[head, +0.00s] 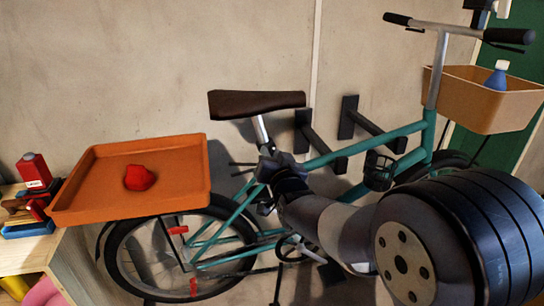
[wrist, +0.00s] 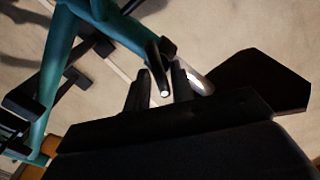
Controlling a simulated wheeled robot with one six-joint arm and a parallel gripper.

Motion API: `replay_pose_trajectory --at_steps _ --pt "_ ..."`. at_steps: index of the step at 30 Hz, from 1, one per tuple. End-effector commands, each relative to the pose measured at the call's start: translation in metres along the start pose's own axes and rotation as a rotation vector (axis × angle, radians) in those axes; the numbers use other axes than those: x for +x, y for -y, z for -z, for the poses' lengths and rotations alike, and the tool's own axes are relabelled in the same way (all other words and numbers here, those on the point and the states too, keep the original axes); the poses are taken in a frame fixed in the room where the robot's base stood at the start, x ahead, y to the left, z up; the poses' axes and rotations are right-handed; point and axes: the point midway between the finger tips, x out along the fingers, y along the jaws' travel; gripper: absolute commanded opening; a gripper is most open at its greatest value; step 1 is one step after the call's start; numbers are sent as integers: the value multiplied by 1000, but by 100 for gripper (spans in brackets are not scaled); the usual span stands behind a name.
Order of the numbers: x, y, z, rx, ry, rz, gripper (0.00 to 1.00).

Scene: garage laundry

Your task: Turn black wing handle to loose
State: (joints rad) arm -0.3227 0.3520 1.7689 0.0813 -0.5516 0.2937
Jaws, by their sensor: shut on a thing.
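The black wing handle (wrist: 157,68) is a short dark lever with a pale end, at the seat clamp of a teal bicycle (head: 405,160). In the wrist view, my gripper (wrist: 160,88) has one finger on each side of it and is shut on it. In the head view, my gripper (head: 270,168) is at the clamp just below the silver seat post (head: 262,130). My arm and gripper hide the handle there. The brown saddle (head: 257,103) sits above; it also shows in the wrist view (wrist: 262,82).
An orange tray (head: 95,205) with a red lump (head: 139,177) sits over the rear wheel. A tan front basket (head: 490,105) holds a blue bottle (head: 497,75). Black wall brackets (head: 350,118) stand behind the frame. A wooden bench (head: 30,252) is at left.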

Motion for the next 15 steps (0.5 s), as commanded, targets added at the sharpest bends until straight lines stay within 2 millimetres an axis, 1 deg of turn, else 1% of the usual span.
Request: replay_pose_trajectory --at_steps 5,15 --pt "0 0 -2 -76 -1 1 0" --pt "0 1 -2 -310 -2 0 0"
